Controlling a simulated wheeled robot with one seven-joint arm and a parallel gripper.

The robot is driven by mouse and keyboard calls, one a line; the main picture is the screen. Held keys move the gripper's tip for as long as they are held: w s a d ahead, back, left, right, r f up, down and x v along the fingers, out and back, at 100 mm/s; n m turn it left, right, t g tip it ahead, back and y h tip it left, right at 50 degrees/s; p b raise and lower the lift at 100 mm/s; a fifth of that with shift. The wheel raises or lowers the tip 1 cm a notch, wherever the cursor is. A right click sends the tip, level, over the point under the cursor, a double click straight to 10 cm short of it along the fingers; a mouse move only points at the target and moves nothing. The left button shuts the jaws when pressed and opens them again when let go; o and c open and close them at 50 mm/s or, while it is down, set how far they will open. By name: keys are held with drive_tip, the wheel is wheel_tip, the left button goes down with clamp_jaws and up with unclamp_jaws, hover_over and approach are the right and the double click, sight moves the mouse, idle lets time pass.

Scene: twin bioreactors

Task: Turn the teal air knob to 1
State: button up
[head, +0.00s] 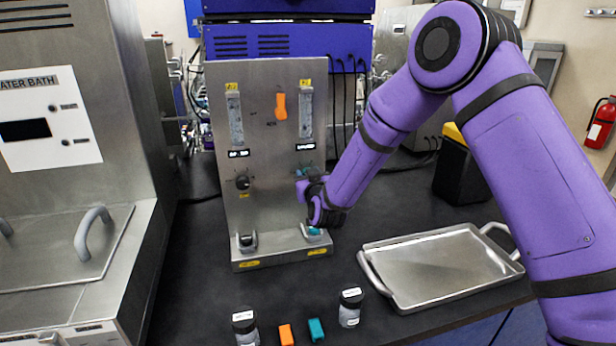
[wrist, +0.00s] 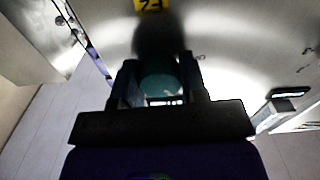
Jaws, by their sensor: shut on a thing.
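The teal air knob (wrist: 160,82) sits between the two fingers of my gripper (wrist: 160,90) in the wrist view. The gripper is shut on it. In the head view my gripper (head: 304,188) is against the right side of the upright metal panel (head: 268,160), below the right flow tube (head: 306,112). A little teal shows there beside it; the gripper hides most of the knob. I cannot read the knob's pointer or scale marks. A yellow label (wrist: 148,5) is at the top of the wrist view.
The panel also has a black knob (head: 242,182), a left flow tube (head: 235,118) and an orange lever (head: 281,106). An empty metal tray (head: 440,262) lies right. Two jars (head: 245,327) (head: 350,308) and orange and teal blocks (head: 286,335) (head: 316,329) are in front.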

drive_tip(key=shift+m, duration=0.6)
drive_tip(key=o, duration=0.9)
drive_tip(key=v, duration=1)
drive_tip(key=shift+s+d, duration=0.1)
drive_tip(key=shift+s, duration=0.3)
